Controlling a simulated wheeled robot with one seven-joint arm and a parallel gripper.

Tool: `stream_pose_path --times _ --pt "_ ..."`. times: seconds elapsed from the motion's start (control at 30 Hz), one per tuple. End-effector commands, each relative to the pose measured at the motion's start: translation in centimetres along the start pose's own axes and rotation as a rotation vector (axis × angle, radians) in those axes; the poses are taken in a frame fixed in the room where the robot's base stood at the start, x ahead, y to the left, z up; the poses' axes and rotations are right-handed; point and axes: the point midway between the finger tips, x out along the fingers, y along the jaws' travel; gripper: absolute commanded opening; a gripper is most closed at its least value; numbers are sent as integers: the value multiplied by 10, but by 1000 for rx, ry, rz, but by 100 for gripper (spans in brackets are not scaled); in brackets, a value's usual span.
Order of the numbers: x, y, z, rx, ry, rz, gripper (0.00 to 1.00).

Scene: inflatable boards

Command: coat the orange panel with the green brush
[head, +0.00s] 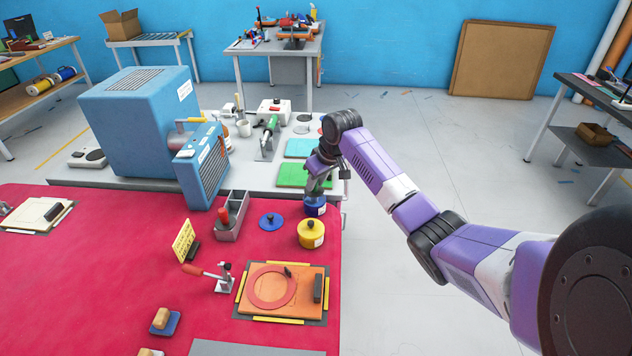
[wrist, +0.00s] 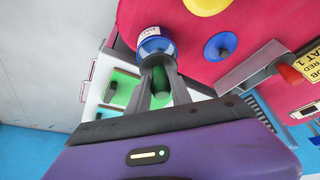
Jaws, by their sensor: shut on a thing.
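My gripper (head: 318,184) is at the far right corner of the red table, pointing down over a blue pot (head: 315,209). In the wrist view its fingers are closed around the green handle of the brush (wrist: 160,84). The brush's lower end meets the mouth of the blue pot (wrist: 155,43), and its bristles are hidden. The orange panel (head: 309,275) lies nearer on the red table, framed by yellow strips. A reddish ring and a dark block lie on the panel.
A red-handled clamp (head: 222,281), a yellow sign (head: 183,240) and a grey bin (head: 231,222) are to the left. A blue machine (head: 140,120) stands behind.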

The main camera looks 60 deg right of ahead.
Motion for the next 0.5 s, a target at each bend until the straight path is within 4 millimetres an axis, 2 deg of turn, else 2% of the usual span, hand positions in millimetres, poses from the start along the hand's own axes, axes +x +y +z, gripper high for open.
stream_pose_path --times 0.17,0.5 --pt "-4 -1 -1 0 -5 -2 0" --pt "-29 -1 -11 1 -2 -2 0"
